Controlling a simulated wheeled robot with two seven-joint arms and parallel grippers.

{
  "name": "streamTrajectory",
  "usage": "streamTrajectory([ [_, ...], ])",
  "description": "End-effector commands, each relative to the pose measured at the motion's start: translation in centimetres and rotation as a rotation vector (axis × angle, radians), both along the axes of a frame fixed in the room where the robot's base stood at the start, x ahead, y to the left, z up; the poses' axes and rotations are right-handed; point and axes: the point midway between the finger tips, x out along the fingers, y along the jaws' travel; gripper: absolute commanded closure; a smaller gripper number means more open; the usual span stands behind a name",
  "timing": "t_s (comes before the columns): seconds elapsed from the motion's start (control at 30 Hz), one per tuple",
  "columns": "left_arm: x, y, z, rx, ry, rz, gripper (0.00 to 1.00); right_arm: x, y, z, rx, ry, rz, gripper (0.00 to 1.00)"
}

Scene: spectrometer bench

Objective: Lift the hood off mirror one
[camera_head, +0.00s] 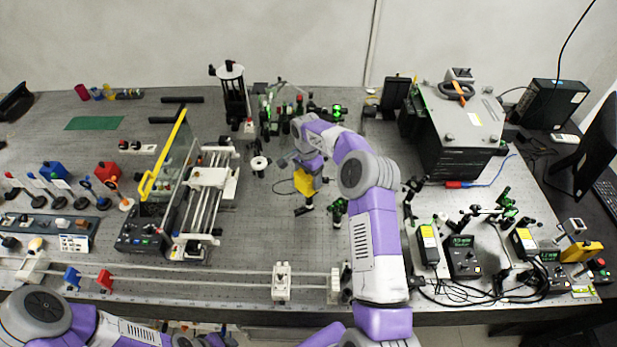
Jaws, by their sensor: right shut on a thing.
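A small yellow hood (304,181) shows near the middle of the bench, directly below my right wrist. My right gripper (305,168) comes down on it from above and is shut on it; the fingers are small and partly hidden by my wrist. A dark mount (304,208) shows just under the hood. I cannot tell whether the hood is still touching it. My left arm lies along the bottom left edge, and its gripper is not visible.
A rail device with a yellow-edged clear panel (165,155) stands to the left. Green-lit optics (338,210) stand close by the hood. Bare bench (255,235) lies left of my right forearm.

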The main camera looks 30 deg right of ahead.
Motion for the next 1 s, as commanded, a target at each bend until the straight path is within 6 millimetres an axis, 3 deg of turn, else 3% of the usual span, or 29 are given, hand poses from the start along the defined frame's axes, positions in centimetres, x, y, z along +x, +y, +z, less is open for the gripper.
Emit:
streamTrajectory([
  [0.37, 0.0, 0.0, 0.1, 0.000, 0.000, 0.000, 0.57, 0.0, 0.0, 0.1, 0.000, -0.001, 0.000, 0.53],
  [1.0, 0.0, 0.0, 1.3, 0.000, 0.000, 0.000, 0.57, 0.1, 0.0, 2.7, -0.001, -0.001, 0.000, 0.53],
])
